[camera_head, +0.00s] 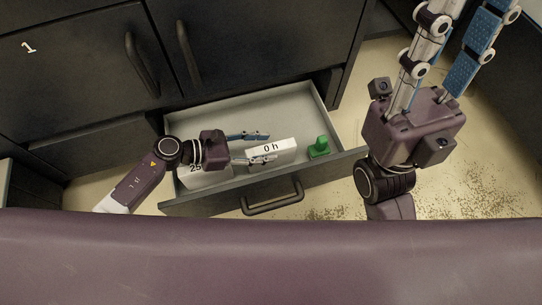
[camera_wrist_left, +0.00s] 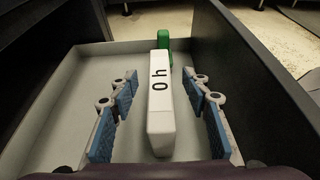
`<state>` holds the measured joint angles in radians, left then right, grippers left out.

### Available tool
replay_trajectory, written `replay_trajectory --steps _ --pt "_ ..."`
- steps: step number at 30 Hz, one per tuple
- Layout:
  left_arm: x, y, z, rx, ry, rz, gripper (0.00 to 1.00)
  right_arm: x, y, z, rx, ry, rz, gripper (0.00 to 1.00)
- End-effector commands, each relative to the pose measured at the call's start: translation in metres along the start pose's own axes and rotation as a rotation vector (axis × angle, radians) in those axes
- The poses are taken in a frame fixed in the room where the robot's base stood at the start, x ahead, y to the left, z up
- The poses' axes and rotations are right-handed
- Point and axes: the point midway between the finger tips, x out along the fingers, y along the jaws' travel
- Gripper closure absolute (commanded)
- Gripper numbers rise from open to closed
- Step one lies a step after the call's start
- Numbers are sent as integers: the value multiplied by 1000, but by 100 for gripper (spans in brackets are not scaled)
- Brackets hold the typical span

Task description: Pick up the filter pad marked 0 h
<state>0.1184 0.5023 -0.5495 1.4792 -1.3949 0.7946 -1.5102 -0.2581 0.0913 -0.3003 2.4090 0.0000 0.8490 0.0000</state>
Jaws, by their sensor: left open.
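The white filter pad marked 0 h (camera_head: 272,150) stands in an open drawer, its label facing up. My left gripper (camera_head: 258,147) is inside the drawer at the pad's left end, open, with a blue-padded finger on each side. In the left wrist view the pad (camera_wrist_left: 160,118) lies between the two open fingers (camera_wrist_left: 160,105), with a gap on both sides. My right gripper (camera_head: 455,45) is raised at the upper right, away from the drawer; its blue-padded fingers are apart and nothing shows between them.
The drawer (camera_head: 340,160) has a front panel with a dark handle (camera_head: 272,200). A green object (camera_head: 319,148) stands right of the pad, also beyond it in the wrist view (camera_wrist_left: 164,42). A white pad marked 25 (camera_head: 200,178) is partly hidden under my left gripper. Dark cabinet doors (camera_head: 80,60) stand behind.

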Motion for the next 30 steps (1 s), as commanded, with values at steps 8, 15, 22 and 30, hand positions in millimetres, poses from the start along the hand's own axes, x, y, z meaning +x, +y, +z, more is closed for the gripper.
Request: replay_trajectory --steps 8,15,22,30 --pt "28 1 -1 -1 0 1 56 4 -1 1 -4 26 -11 67" --pt "28 1 0 -1 0 1 62 4 -1 1 -4 25 -11 67" --pt "28 1 0 -1 0 1 87 4 -1 1 -4 25 -11 67" --pt "28 1 0 -1 0 1 100 4 -1 1 -3 25 -11 67"
